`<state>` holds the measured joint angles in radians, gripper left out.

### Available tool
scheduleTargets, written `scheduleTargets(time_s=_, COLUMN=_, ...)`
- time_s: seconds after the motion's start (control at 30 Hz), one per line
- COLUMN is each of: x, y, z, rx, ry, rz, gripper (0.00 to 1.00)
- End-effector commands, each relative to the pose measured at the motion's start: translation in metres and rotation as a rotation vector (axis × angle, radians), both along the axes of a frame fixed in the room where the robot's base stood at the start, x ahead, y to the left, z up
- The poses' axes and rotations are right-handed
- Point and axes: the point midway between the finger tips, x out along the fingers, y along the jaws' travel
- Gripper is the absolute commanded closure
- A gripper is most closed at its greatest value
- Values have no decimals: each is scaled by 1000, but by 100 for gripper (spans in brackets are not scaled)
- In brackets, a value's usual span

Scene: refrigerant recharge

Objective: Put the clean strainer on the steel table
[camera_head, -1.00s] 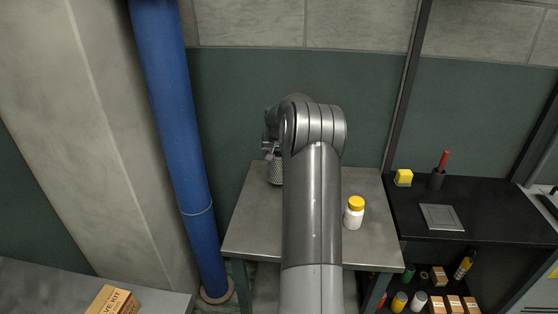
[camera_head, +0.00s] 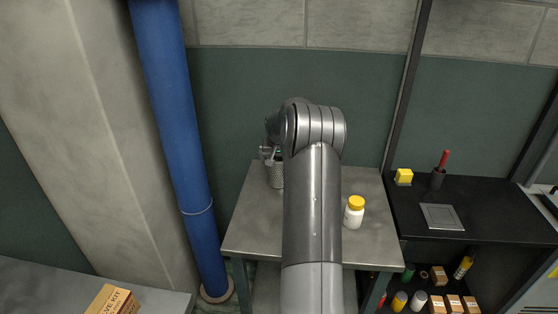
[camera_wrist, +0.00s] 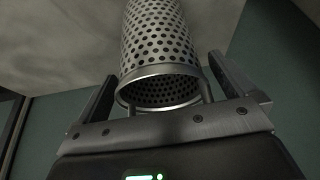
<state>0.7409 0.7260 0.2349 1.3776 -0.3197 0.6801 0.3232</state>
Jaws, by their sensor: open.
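The strainer (camera_head: 276,175) is a perforated grey metal cylinder. It stands upright at the back left of the steel table (camera_head: 252,225), partly hidden behind my arm. In the wrist view the strainer (camera_wrist: 158,35) is large, with its open rim toward my palm. My gripper (camera_wrist: 162,72) is open, with one finger on each side of the strainer and a visible gap at the rim. In the head view my gripper (camera_head: 268,154) is at the strainer's top, mostly hidden by my arm.
A white bottle with a yellow cap (camera_head: 354,212) stands on the table right of my arm. A blue pipe (camera_head: 175,120) rises at the left. A black shelf unit (camera_head: 490,205) with a yellow block (camera_head: 403,177) adjoins at the right. The table's front left is clear.

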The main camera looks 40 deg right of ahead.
Motion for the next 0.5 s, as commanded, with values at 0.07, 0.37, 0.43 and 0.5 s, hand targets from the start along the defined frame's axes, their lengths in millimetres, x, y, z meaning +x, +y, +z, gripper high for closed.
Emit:
scheduleTargets(time_s=0.07, x=0, y=0, z=6, rx=-1, ry=-2, rz=0, gripper=0)
scheduleTargets(time_s=0.37, x=-16, y=14, z=57, rx=-3, ry=-2, rz=0, gripper=0)
scheduleTargets(time_s=0.43, x=-21, y=18, z=71, rx=-3, ry=-3, rz=0, gripper=0)
scheduleTargets(time_s=0.5, x=-25, y=21, z=84, rx=-3, ry=-3, rz=1, gripper=0)
